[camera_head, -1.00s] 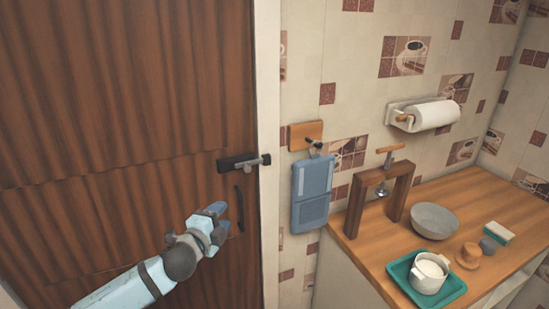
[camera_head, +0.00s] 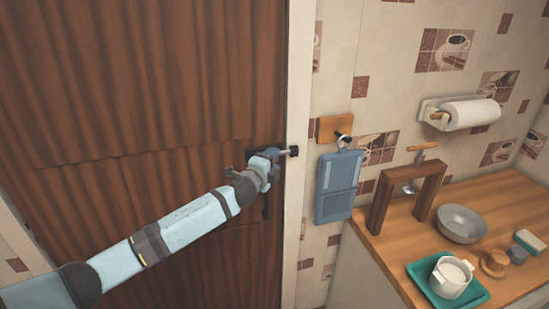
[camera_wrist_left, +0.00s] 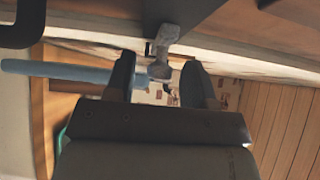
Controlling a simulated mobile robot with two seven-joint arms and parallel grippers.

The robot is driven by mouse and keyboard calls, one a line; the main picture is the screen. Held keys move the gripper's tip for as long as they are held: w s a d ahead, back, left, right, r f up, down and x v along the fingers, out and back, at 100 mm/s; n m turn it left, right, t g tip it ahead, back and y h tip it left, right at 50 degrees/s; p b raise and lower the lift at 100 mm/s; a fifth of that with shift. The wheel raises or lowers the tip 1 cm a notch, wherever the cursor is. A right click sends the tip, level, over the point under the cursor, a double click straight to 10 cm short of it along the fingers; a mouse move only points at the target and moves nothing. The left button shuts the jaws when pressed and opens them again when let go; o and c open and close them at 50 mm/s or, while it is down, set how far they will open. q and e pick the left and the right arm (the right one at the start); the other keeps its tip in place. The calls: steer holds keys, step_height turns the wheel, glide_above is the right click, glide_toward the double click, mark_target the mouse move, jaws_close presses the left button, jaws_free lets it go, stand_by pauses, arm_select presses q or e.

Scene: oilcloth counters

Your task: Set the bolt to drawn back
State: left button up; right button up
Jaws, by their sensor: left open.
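The bolt (camera_head: 283,153) is fixed near the right edge of the brown wooden door. Its grey bar reaches right to a dark piece at the white door frame. My left gripper (camera_head: 270,158) is at the bolt and hides most of its housing. In the left wrist view, the bolt's light grey knob (camera_wrist_left: 164,38) hangs below the dark housing (camera_wrist_left: 195,14). The open fingers of my left gripper (camera_wrist_left: 160,82) stand on either side of the knob's lower end. I cannot tell whether they touch it. My right gripper is out of view.
A dark door handle (camera_head: 266,205) sits just below the bolt. A blue board (camera_head: 337,187) hangs from a wall hook right of the frame. The counter (camera_head: 400,255) at right holds a wooden arch, a grey bowl and a teal tray (camera_head: 477,296) with a white pot.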

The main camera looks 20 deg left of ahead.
arm_select(q)
steer(key=shift+w+d, duration=0.1)
steer(key=shift+w, duration=0.45)
